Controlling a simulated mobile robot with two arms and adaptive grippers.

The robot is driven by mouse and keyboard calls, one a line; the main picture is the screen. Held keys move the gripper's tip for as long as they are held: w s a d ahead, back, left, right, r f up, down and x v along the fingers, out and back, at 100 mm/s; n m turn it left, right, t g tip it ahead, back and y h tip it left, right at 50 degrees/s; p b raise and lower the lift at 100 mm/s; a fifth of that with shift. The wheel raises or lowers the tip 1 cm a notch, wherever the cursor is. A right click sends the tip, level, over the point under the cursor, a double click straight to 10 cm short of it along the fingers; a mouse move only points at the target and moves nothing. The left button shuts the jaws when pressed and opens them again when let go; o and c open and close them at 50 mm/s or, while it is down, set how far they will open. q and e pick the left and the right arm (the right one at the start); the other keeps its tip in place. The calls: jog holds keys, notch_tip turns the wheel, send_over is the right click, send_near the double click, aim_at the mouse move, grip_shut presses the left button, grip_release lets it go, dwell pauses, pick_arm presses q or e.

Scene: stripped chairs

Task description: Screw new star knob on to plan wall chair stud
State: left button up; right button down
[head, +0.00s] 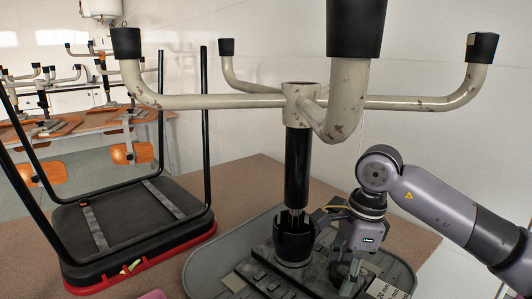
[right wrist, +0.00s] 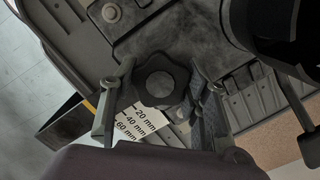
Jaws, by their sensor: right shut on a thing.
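A black star knob (right wrist: 160,80) sits between the two fingers of my right gripper (right wrist: 162,72) in the right wrist view, with a finger against each side. In the head view my right gripper (head: 340,265) points down, low over the grey tray, to the right of the black column's foot. The upturned chair base, with beige arms (head: 220,101) and black foot caps, stands on a black column (head: 298,165) in a black cup (head: 294,240). I cannot tell which part is the chair stud. My left gripper is not in view.
The grey tray (head: 205,262) lies on a brown tabletop (head: 245,180); a label with millimetre sizes (right wrist: 135,128) lies by the gripper. An upturned red-edged seat with black legs (head: 130,225) stands at left. The base's arms spread above my right arm.

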jog(key=shift+f+m, duration=0.2)
jog(key=shift+m, duration=0.7)
jog(key=m+t, duration=0.1)
jog(key=m, duration=0.4)
jog(key=shift+h+b, duration=0.3)
jog(key=m, duration=0.4)
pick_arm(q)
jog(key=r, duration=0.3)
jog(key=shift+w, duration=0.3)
pick_arm(e)
jog(key=shift+m, duration=0.3)
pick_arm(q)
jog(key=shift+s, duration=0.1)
